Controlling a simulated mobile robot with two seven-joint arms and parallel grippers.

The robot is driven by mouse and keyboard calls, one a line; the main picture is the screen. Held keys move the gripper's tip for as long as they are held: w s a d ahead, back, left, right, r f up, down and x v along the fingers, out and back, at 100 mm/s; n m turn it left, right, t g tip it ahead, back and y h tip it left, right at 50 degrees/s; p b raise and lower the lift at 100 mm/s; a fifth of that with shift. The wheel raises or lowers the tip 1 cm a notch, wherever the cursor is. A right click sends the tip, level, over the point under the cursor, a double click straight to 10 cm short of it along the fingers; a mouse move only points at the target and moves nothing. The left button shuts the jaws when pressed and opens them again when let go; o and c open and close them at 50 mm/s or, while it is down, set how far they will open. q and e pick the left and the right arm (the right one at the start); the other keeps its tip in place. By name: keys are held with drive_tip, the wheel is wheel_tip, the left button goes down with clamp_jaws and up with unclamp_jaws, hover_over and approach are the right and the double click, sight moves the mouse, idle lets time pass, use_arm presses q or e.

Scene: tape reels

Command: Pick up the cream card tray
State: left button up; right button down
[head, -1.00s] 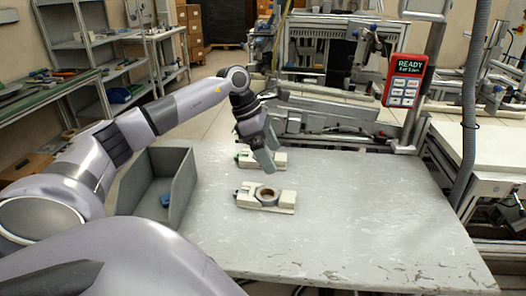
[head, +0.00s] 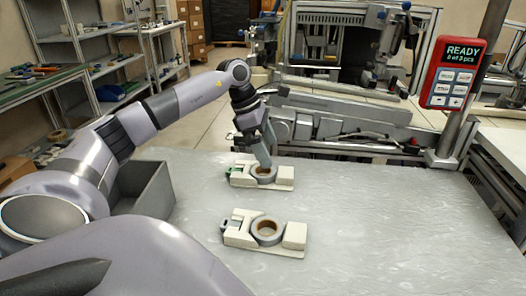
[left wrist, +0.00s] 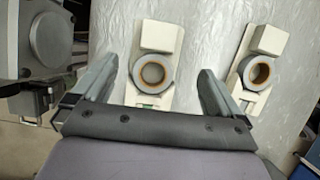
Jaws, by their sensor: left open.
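Two cream card trays, each with a grey tape reel, lie on the table. The far tray (head: 284,177) has a green part at its left end. The near tray (head: 294,236) has a grey part at its left end. My left gripper (head: 264,158) is over the far tray and hides part of its reel. In the left wrist view, the open, empty jaws (left wrist: 154,88) straddle the far tray (left wrist: 158,37) in the picture, with its reel (left wrist: 152,73) between them. I cannot tell the exact height. The near tray (left wrist: 268,40) lies outside the right finger. My right gripper is not in view.
A grey open bin (head: 150,190) stands at the table's left, partly behind my left arm. A red handset (head: 453,72) reading READY hangs on a post at the right. Machinery stands behind the table. The table's right side (head: 400,220) is clear.

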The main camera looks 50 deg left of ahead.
sight(278, 171)
use_arm(q)
drive_tip(key=shift+w+a+f+b, duration=0.1)
drive_tip(key=shift+w+f+b, duration=0.05)
drive_tip(key=shift+f, duration=0.25)
drive_tip(key=shift+w+a+f+b, duration=0.1)
drive_tip(key=shift+w+f+b, duration=0.05)
drive_tip(key=shift+f, duration=0.25)
drive_tip(key=x, duration=0.6)
drive_tip(key=shift+w+d+f, duration=0.15)
drive_tip(key=shift+d+f, duration=0.1)
drive_tip(key=shift+d, duration=0.2)
drive_tip(key=c, duration=0.9)
